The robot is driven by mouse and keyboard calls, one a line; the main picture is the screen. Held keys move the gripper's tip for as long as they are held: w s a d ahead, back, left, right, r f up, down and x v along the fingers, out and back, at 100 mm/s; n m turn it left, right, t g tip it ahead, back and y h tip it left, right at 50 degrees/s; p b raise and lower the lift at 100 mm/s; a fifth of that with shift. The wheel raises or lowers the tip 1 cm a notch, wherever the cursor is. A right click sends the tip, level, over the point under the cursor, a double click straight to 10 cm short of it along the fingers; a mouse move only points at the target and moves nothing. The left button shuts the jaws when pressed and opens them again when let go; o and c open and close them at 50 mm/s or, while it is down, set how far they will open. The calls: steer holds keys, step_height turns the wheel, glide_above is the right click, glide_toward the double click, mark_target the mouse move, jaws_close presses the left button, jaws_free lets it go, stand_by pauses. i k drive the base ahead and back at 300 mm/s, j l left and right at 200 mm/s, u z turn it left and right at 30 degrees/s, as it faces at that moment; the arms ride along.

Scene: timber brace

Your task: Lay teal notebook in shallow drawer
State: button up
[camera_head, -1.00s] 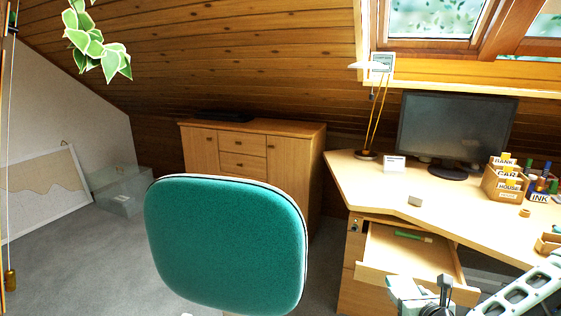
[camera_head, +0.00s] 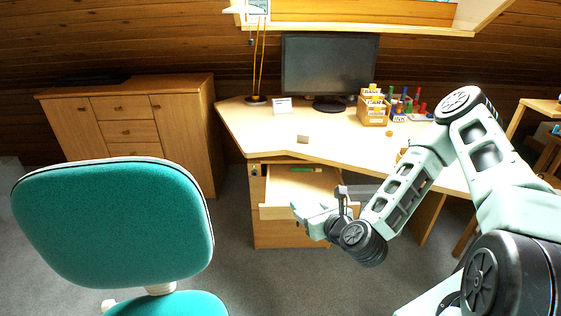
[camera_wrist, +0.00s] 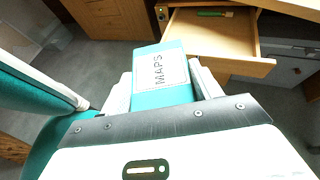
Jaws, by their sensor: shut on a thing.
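The teal notebook (camera_wrist: 162,72), with a white label reading MAPS, shows in the wrist view between the two fingers. My gripper (camera_wrist: 163,92) is shut on it. In the head view my gripper (camera_head: 300,212) is in front of and below the desk, near the drawer's front. The shallow drawer (camera_head: 290,211) is pulled open under the desk's left part. It also shows in the wrist view (camera_wrist: 240,63), ahead and to the right of the notebook, apart from it. A green item (camera_head: 305,169) lies at the back of the drawer. The notebook is hard to make out in the head view.
A teal chair (camera_head: 115,220) stands at the left, and its edge is close to my gripper in the wrist view. The desk (camera_head: 270,130) holds a monitor (camera_head: 328,68), a lamp and a box of files (camera_head: 372,110). A cabinet (camera_head: 185,120) stands behind. Carpet before the drawer is clear.

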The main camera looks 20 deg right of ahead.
mark_target(297, 195)
steer(key=i+l+u, duration=0.3)
steer(key=l, duration=0.45)
steer(key=l+u, duration=0.35)
steer(key=l, duration=0.4)
steer(key=l+u, duration=0.3)
steer(key=l, duration=0.55)
steer(key=i, duration=0.05)
